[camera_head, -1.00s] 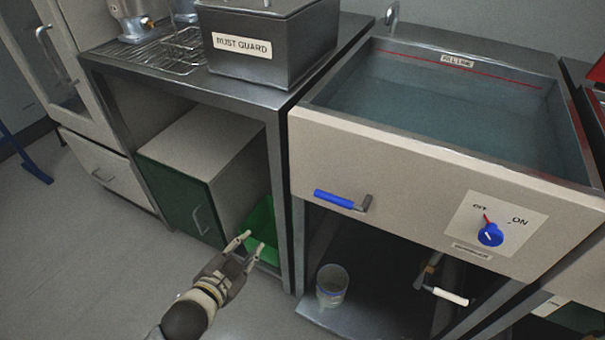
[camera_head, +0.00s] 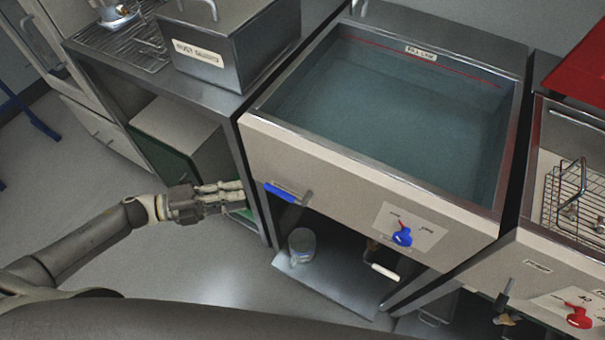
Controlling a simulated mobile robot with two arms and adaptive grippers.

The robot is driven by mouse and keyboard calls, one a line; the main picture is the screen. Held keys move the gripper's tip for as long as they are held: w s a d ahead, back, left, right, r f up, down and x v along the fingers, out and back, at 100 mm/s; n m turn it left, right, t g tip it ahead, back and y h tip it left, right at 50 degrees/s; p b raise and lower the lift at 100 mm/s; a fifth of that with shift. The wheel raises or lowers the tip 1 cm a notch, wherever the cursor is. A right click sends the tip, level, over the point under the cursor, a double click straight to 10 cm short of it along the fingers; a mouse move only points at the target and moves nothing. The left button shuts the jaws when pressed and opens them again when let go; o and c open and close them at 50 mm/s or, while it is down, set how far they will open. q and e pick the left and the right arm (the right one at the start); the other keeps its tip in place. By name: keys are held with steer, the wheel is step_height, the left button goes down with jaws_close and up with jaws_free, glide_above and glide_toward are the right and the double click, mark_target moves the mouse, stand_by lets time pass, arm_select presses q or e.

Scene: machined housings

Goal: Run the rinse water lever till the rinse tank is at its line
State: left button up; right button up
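The rinse tank (camera_head: 340,165) is a pale-fronted metal basin holding blue-green water (camera_head: 385,110). A red line (camera_head: 465,72) with a "FILL LINE" label (camera_head: 421,54) runs along its back wall; the water surface lies a little below it. A blue-handled lever (camera_head: 281,192) sticks out sideways, handle to the left, low on the tank's front. My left gripper (camera_head: 242,191) is left of the lever handle, apart from it in the picture. Its fingers look close together from this side, and any gap is unclear. My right gripper is not in view.
A blue knob (camera_head: 402,236) sits on a plate at the tank's front right. A "RUST GUARD" box (camera_head: 226,52) stands left; a basket (camera_head: 577,205) lies in the right basin. Floor is clear at lower left.

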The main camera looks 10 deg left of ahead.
mark_target(274, 189)
arm_select(q)
steer(key=p+x, duration=0.1)
steer(key=x, duration=0.9)
steer(key=shift+p, duration=0.35)
steer(key=shift+s+f, duration=0.1)
jaws_close()
